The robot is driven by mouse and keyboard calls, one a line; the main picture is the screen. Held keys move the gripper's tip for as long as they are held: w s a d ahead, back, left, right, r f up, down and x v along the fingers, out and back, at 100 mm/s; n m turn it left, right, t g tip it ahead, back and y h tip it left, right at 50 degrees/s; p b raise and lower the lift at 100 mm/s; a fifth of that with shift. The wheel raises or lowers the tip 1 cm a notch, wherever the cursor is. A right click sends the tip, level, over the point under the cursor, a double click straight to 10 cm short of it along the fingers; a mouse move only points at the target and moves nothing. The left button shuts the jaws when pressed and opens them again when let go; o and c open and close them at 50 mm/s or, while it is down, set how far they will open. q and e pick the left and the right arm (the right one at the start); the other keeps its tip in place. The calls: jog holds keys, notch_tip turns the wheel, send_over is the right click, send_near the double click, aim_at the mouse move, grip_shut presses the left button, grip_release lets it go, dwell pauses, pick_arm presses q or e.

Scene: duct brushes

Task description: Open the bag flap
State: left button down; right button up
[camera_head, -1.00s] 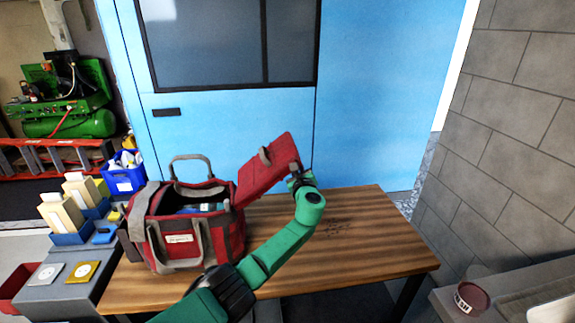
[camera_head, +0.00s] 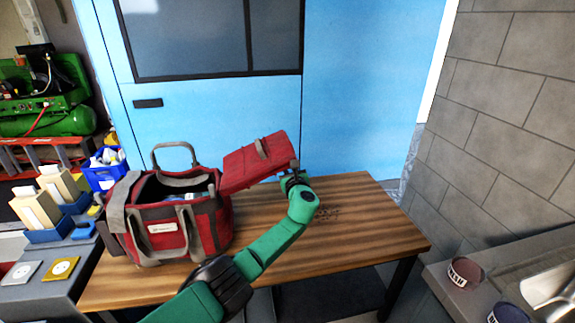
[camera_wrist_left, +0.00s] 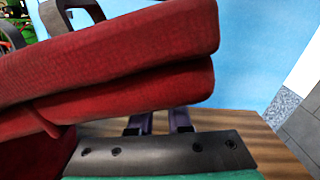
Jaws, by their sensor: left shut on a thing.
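The red and grey bag (camera_head: 168,218) stands on the left part of the wooden table. Its top is open and some contents show inside. The red bag flap (camera_head: 256,160) is swung up and out to the right of the bag, tilted, with a grey handle loop on it. My left gripper (camera_head: 294,176) is shut on the flap at its right end. In the left wrist view the flap (camera_wrist_left: 120,65) fills the upper part, and the finger tips (camera_wrist_left: 160,122) show just below it, partly hidden by it. My right gripper is not in view.
The wooden table (camera_head: 385,235) is clear to the right of the bag. A blue bin (camera_head: 104,168) and small boxes stand to the left. A grey counter with two cups (camera_head: 466,272) is at the lower right. A blue wall panel stands behind.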

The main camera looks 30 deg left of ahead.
pick_arm(q)
jog(key=c, duration=0.9)
grip_release()
jog(key=shift+s, duration=0.1)
jog(key=shift+s+d+p, duration=0.4)
jog(key=shift+p, duration=0.05)
jog(key=p+v, duration=0.2)
jog(key=v, duration=1.1)
jog(key=shift+s, duration=0.2)
